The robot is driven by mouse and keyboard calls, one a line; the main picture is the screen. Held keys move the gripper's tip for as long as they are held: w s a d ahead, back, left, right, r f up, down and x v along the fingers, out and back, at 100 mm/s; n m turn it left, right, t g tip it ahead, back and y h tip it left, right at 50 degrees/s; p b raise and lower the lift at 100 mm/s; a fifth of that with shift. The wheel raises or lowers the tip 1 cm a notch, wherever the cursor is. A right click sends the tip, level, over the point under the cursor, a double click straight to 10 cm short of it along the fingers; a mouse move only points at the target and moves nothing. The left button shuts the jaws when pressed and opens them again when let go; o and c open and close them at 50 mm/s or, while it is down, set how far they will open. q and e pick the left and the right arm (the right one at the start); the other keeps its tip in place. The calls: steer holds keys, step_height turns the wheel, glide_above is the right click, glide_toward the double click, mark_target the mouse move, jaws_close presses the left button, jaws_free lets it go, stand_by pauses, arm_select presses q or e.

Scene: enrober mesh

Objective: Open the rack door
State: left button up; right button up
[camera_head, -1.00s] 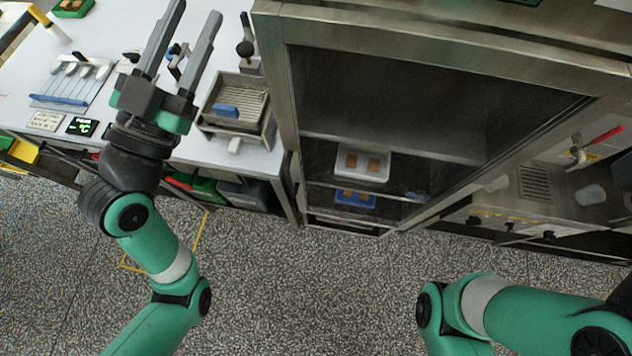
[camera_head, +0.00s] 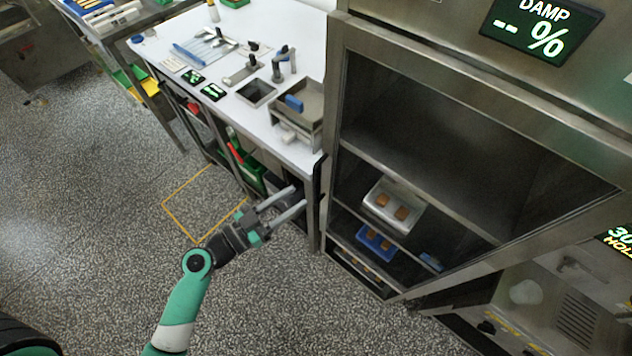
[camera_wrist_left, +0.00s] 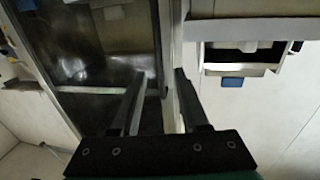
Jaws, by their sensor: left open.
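The rack (camera_head: 338,130) is a tall steel cabinet right of the bench, with a steel-framed front. Its shelves show through the front; I cannot tell whether glass covers it or whether the door is ajar. A pale tray with brown pieces (camera_head: 392,207) and a blue tray (camera_head: 375,240) sit on lower shelves. My left gripper (camera_head: 298,197) is open and empty, low beside the rack's left front edge. In the left wrist view its fingers (camera_wrist_left: 158,103) point along the rack's upright steel edge (camera_wrist_left: 171,45); contact is unclear. My right gripper is out of view.
The white bench (camera_head: 170,45) stands left of the rack, holding a steel box (camera_head: 312,103) with a blue block and several tools. A steel machine (camera_head: 545,290) stands at lower right. The speckled floor (camera_head: 290,300) in front is clear.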

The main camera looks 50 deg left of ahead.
mark_target(315, 183)
arm_select(q)
steer(key=w, duration=0.7)
steer(key=shift+w+d+p, duration=0.2)
steer(key=shift+d+p, duration=0.05)
steer(key=shift+p, duration=0.1)
jaws_close()
stand_by(0.9)
